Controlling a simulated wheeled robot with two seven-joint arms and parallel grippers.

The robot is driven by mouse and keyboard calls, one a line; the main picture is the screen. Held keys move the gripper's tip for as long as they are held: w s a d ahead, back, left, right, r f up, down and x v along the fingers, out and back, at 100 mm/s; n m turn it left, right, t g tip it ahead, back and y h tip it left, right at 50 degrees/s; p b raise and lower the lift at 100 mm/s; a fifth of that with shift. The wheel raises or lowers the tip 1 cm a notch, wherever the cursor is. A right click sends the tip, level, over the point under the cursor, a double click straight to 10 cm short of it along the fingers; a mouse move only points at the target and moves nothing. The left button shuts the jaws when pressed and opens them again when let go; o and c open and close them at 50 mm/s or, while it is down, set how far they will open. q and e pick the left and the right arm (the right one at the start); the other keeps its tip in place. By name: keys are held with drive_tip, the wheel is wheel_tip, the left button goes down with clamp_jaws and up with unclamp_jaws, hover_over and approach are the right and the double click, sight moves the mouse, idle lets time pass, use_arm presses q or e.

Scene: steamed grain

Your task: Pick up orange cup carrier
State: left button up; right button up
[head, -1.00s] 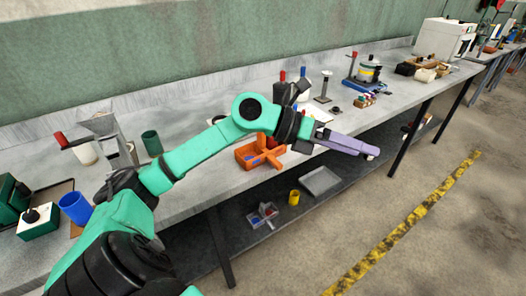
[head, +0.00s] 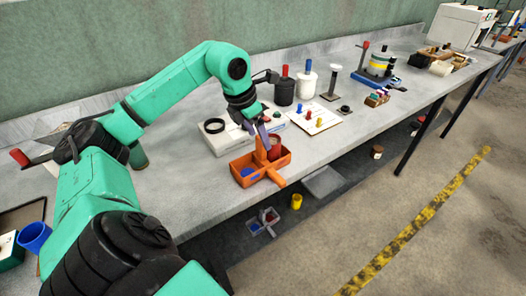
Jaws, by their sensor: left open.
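The orange cup carrier (head: 240,178) stands on the workbench near its front edge in the head view. It is an open box with an upright post in the middle and an orange arm sticking out over the front. A blue piece lies in its left part and a red cup (head: 276,146) stands in its back right part. My left gripper (head: 266,143) points down over the carrier, its purple-grey fingers close to the upright post. It is open. I cannot tell whether the fingers touch the post. My right gripper is not in view.
A grey-white device with a black ring (head: 214,126) stands just behind the carrier. A white board with coloured pegs (head: 315,118) and black and white canisters (head: 307,85) are to the right. A blue cup (head: 34,237) is far left. A lower shelf holds a yellow cup (head: 296,201).

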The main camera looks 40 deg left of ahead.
use_arm(q)
drive_tip(key=f, duration=0.1)
drive_tip(key=w+f, duration=0.1)
drive_tip(key=f, duration=0.1)
drive_tip(key=shift+w+a+p, duration=0.35)
drive_tip(key=x, duration=0.1)
drive_tip(key=p+x, duration=0.1)
drive_tip(key=shift+d+f, duration=0.25)
drive_tip(key=shift+f, duration=0.15)
drive_tip(key=shift+d+f, duration=0.1)
drive_tip(key=shift+f, duration=0.15)
drive_tip(key=shift+w+f, duration=0.1)
drive_tip(key=c, duration=1)
clamp_jaws()
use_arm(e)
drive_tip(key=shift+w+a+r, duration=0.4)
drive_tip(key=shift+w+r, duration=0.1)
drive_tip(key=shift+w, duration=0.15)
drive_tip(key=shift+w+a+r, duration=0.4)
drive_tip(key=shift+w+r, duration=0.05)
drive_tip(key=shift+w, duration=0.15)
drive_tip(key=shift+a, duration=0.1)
